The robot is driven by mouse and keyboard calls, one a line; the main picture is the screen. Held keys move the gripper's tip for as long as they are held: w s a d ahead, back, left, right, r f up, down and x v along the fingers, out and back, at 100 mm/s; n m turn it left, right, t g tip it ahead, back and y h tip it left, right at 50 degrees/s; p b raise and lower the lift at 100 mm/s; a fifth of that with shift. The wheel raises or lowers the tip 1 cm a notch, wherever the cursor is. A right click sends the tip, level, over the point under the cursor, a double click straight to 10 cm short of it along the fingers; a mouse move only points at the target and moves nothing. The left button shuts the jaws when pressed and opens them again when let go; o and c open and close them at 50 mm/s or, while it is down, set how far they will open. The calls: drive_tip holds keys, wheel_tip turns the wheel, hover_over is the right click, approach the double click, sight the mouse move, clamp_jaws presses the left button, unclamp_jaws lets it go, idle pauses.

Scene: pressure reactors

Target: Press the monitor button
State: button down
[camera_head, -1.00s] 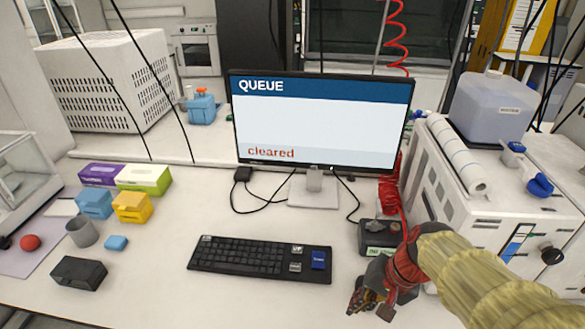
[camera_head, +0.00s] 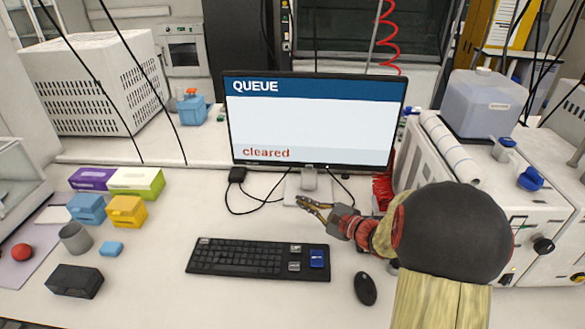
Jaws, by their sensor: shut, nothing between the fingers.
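The monitor (camera_head: 312,120) stands upright at the middle of the bench. Its screen reads "QUEUE" at the top and "cleared" in red below. A small light mark, perhaps the button (camera_head: 328,166), shows on its lower bezel, right of centre. My gripper (camera_head: 300,203) is shut and empty in front of the monitor's stand, its tips pointing left. In the picture it lies below the bezel, apart from it. My forearm comes in from the lower right and hides part of the bench and the white equipment on that side.
A black keyboard (camera_head: 258,260) lies in front of the monitor, with a mouse (camera_head: 365,288) to its right. Black cables (camera_head: 238,205) run by the stand. Coloured boxes (camera_head: 136,182) sit at the left. White equipment (camera_head: 550,215) stands at the right.

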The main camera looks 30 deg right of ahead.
sight(309, 167)
drive_tip(key=d+r, duration=0.1)
drive_tip(key=w+d+r+t+h, duration=0.1)
drive_tip(key=r, duration=0.1)
drive_tip(key=shift+w+m, duration=0.1)
drive_tip(key=shift+m, duration=0.2)
drive_tip(key=w+d, duration=0.5)
drive_tip(key=w, duration=0.2)
drive_tip(key=shift+d+b, duration=0.2)
drive_tip(key=shift+b, duration=0.1)
idle(1.5)
drive_tip(key=shift+w+d+b, duration=0.25)
drive_tip(key=shift+w+b, duration=0.05)
